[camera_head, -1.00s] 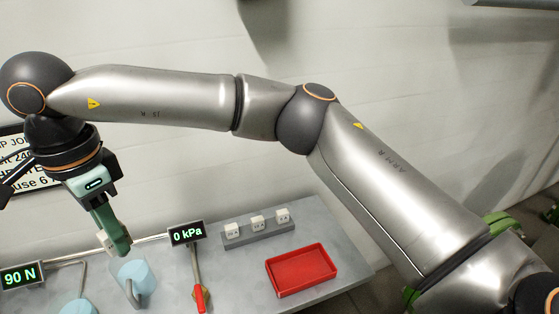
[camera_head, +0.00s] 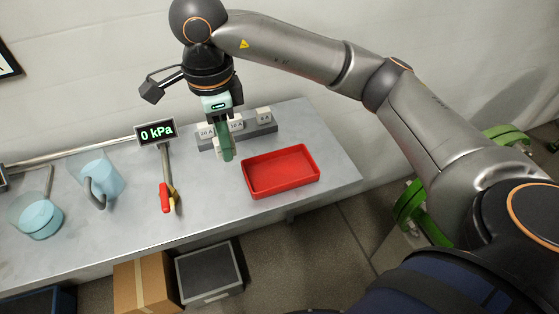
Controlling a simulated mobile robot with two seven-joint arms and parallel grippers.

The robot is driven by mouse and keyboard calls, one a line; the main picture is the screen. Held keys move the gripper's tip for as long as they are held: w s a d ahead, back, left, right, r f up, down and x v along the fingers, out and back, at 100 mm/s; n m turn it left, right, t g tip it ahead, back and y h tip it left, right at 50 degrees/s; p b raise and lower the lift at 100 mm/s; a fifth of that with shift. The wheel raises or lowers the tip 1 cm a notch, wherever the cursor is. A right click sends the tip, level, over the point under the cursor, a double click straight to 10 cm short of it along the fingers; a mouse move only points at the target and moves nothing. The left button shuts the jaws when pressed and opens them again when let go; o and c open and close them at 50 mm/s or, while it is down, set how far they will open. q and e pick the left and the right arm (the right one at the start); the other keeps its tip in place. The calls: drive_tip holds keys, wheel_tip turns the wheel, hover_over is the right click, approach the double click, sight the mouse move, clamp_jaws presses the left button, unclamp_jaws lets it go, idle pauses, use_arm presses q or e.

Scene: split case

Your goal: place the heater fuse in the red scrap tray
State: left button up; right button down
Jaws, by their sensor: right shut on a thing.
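My right gripper (camera_head: 226,153) points down, with green fingers, just left of the red scrap tray and above the bench. It is shut on a small white fuse (camera_head: 217,146), which shows only as a pale edge beside the fingers. Its label is hidden, so I cannot read that it is the heater fuse. The red scrap tray (camera_head: 310,176) lies on the bench to the right, and its visible floor is empty. My left gripper is not in view.
A grey rack (camera_head: 262,130) with white labelled fuses stands behind the gripper and tray. A gauge (camera_head: 156,132) reading 0 kPa, a red-handled lever (camera_head: 165,198) and blue cylinders (camera_head: 104,178) stand left. Boxes (camera_head: 146,284) lie on the floor. The bench front is clear.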

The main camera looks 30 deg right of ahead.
drive_tip(key=d+f, duration=0.2)
drive_tip(key=d, duration=0.1)
drive_tip(key=d+f, duration=0.2)
drive_tip(key=d, duration=0.1)
drive_tip(key=d+f, duration=0.3)
drive_tip(key=d, duration=0.1)
drive_tip(key=shift+s, duration=0.3)
drive_tip(key=shift+d+f, duration=0.55)
drive_tip(key=shift+f, duration=0.2)
drive_tip(key=shift+d+f, duration=0.1)
drive_tip(key=shift+f, duration=1.5)
drive_tip(key=shift+f, duration=0.2)
drive_tip(key=c, duration=0.7)
unclamp_jaws()
drive_tip(key=shift+r, duration=0.15)
